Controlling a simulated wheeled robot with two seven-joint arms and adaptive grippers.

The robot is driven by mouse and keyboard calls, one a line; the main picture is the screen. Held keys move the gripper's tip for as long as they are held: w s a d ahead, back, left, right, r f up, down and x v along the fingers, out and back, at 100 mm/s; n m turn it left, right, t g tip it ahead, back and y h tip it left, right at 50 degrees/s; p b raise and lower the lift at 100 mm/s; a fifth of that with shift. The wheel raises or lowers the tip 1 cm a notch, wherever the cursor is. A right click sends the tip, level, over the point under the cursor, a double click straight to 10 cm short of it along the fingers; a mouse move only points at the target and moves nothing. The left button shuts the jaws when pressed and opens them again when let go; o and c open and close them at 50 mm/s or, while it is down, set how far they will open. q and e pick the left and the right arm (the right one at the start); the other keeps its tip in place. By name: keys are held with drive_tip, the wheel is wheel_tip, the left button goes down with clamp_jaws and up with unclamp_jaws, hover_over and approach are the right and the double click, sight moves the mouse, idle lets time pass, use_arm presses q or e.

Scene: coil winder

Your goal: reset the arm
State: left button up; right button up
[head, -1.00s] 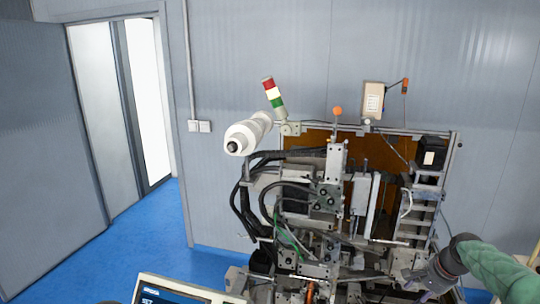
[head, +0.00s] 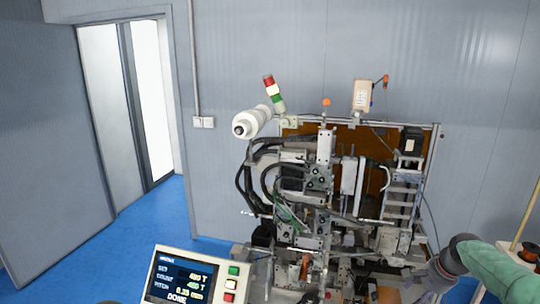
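The coil winder (head: 320,200) stands against the back wall, with a white spool (head: 252,123) and a red, white and green signal light (head: 274,93) at its upper left. A control panel (head: 232,254) at the bottom shows set, count and pitch lines and the word DONE, beside green, white and red buttons. My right arm comes in from the right with a green sleeve and dark wrist. My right gripper (head: 417,291) is at the lower right, in front of the machine's lower part; its fingers are not clear. My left gripper is not in view.
An open doorway (head: 140,105) is at the left, with clear blue floor (head: 140,235) before it. A beige box (head: 361,94) sits above the machine's frame.

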drive_tip(key=s+a+f+n+g, duration=0.1)
drive_tip(key=s+a+f, duration=0.1)
drive_tip(key=a+f, duration=0.55)
drive_tip(key=s+a+f+n+y, duration=0.15)
drive_tip(key=a+f, duration=0.25)
drive_tip(key=f, duration=0.6)
drive_tip(key=s+a+f+n+g, duration=0.1)
drive_tip(key=s+a+f+n, duration=0.15)
drive_tip(key=a+f, duration=0.45)
drive_tip(key=s+a+f+n, duration=0.1)
drive_tip(key=s+a+f, duration=0.3)
drive_tip(key=s, duration=0.4)
drive_tip(key=s+a+f+n+g, duration=0.1)
drive_tip(key=s+a+f, duration=0.4)
drive_tip(key=s, duration=0.3)
drive_tip(key=s+a+f+n, duration=0.1)
drive_tip(key=s+a+f, duration=0.3)
drive_tip(key=s, duration=0.4)
use_arm(q)
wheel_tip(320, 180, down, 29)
drive_tip(key=b, duration=2.9)
use_arm(e)
wheel_tip(320, 180, down, 27)
drive_tip(key=w+a+n, duration=0.1)
drive_tip(key=a, duration=0.1)
drive_tip(key=shift+f, duration=0.2)
